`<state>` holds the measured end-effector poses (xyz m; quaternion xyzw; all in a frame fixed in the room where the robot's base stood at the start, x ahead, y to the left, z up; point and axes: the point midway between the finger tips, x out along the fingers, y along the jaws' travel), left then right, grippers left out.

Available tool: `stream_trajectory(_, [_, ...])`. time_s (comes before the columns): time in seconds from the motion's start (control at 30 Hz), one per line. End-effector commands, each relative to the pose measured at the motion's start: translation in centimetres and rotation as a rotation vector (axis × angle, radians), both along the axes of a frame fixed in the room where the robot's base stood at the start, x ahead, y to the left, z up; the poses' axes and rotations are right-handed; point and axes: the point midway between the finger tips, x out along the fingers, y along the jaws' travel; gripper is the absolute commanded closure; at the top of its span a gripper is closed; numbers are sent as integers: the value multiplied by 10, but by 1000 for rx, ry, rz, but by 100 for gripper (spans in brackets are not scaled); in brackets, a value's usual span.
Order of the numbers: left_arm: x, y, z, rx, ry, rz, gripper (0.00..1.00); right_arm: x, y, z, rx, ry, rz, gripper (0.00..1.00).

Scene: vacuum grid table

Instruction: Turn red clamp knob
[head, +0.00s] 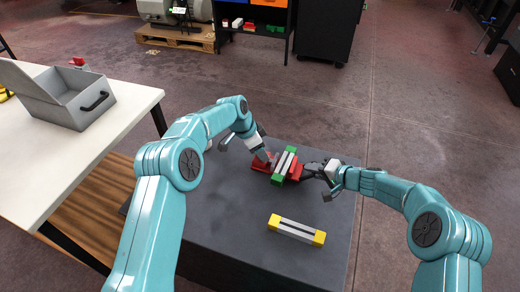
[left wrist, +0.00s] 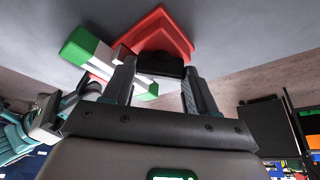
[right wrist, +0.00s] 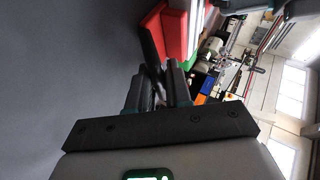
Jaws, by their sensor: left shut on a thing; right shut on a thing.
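On the dark grey table (head: 210,215), a bar with green ends and a white, dark-striped middle (head: 284,164) lies between two red clamp parts, one on its left (head: 261,166) and one on its right (head: 296,172). My left gripper (head: 268,158) is at the left red part; in the left wrist view (left wrist: 160,82) its fingers are shut around a dark piece (left wrist: 160,65) against the red clamp (left wrist: 160,35). My right gripper (head: 312,170) is shut on a dark, thin part (right wrist: 150,50) beside the right red clamp (right wrist: 178,32). The knob's own shape is hard to make out.
A bar with yellow ends (head: 297,230) lies near the front of the dark table, apart from the clamp. A white table (head: 60,145) on the left carries an open grey box (head: 75,103). The dark table's left front is clear.

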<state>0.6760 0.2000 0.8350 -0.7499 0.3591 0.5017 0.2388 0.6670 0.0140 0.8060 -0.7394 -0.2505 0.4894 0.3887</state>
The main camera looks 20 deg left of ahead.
Motion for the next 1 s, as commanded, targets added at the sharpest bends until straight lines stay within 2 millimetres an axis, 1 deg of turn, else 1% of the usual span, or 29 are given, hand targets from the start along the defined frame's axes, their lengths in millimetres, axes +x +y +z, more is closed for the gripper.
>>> stream_trajectory(0.2, [2,2,0,2,-3,-162,73,1,-1,0,0,-1,-2,100])
stream_trajectory(0.4, [3,2,0,3,-3,-269,73,0,-1,0,0,-1,-2,100])
stream_trajectory(0.6, [2,2,0,3,-4,-328,73,0,-1,0,0,-1,-1,100])
stream_trajectory(1.0, [2,2,0,3,-3,-350,73,0,-1,0,0,-1,-2,100])
